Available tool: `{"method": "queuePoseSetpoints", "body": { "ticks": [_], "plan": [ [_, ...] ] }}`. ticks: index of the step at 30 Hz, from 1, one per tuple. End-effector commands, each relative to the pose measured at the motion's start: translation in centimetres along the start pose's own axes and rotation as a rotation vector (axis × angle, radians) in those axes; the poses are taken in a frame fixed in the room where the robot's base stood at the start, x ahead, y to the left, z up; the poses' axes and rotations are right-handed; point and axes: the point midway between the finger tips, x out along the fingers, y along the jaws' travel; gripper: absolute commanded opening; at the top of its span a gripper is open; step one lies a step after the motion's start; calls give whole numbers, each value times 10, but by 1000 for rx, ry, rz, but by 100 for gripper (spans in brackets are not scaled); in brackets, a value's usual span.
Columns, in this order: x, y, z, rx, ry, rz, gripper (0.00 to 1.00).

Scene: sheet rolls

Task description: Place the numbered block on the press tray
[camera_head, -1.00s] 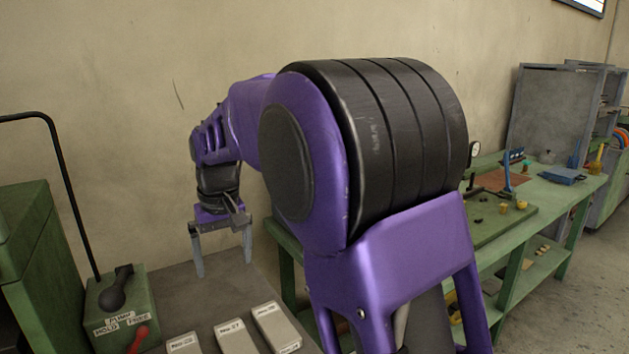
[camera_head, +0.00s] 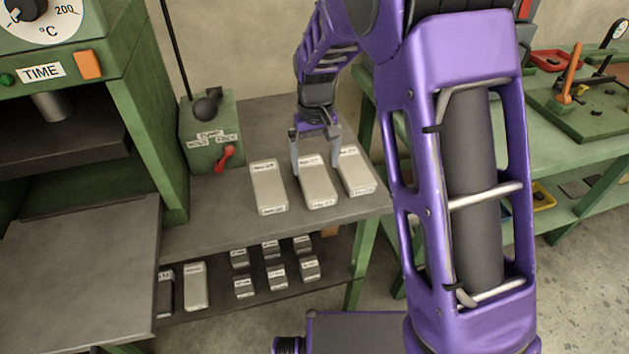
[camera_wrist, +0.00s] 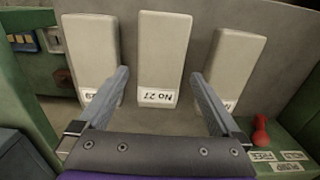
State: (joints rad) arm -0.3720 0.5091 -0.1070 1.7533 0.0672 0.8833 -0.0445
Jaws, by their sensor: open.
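Three pale, long blocks with white number labels lie side by side on a grey bench top. The middle block (camera_head: 319,192) reads No 27, upside down in the wrist view (camera_wrist: 164,50). The left block (camera_head: 268,190) and right block (camera_head: 357,177) flank it; their numbers are hard to read. My gripper (camera_head: 316,168) is open at the middle block. In the wrist view its fingers (camera_wrist: 160,76) point along both sides of that block, in the gaps to its neighbours. Contact cannot be told. A flat grey plate (camera_head: 75,270), apparently the press tray, lies in front of the green press at left.
The green press (camera_head: 150,120) stands left of the blocks. Several small blocks lie on the lower shelf (camera_head: 215,305). A green bench (camera_head: 560,140) is at right.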

Motion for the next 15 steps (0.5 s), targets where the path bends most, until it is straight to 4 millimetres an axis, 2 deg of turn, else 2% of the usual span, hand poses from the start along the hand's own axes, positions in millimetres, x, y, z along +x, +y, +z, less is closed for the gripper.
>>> {"method": "queuePoseSetpoints", "body": {
  "ticks": [5, 12, 15],
  "plan": [
    [14, 0, -1, 0, -2, 0, 100],
    [49, -1, -4, 0, -1, 0, 100],
    [53, -1, -4, -1, 0, 0, 100]
  ]
}}
